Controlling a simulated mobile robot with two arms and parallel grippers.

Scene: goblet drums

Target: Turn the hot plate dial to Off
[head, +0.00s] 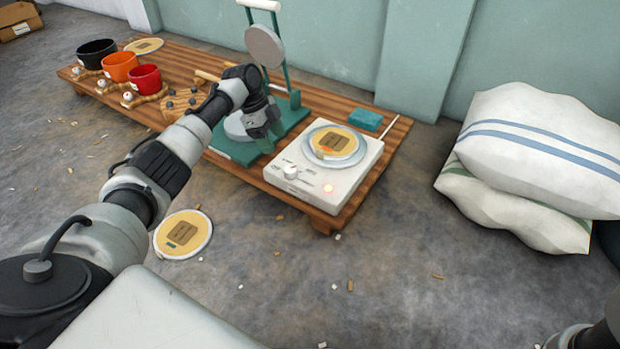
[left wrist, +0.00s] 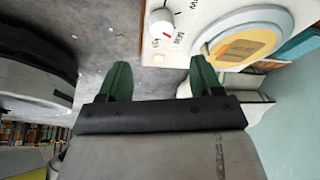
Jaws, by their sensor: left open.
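The hot plate (head: 312,190) is a white box on the right end of a low wooden slatted bench. Its white dial (head: 291,171) sits on the top near the left front, and a small light glows orange-red at the front right corner. In the left wrist view the dial (left wrist: 160,22) shows near the top, with a red mark and the word "Max" beside it. My left gripper (head: 264,143) is open and empty, just left of and behind the dial, apart from it. Its green fingers (left wrist: 158,82) show apart in the left wrist view.
A yellow disc (head: 338,141) lies on the hot plate's round top. A green press stand (head: 287,115) is close behind my left gripper. A teal block (head: 365,119) lies behind the hot plate. White sacks (head: 540,140) are stacked at right. Floor in front is mostly clear.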

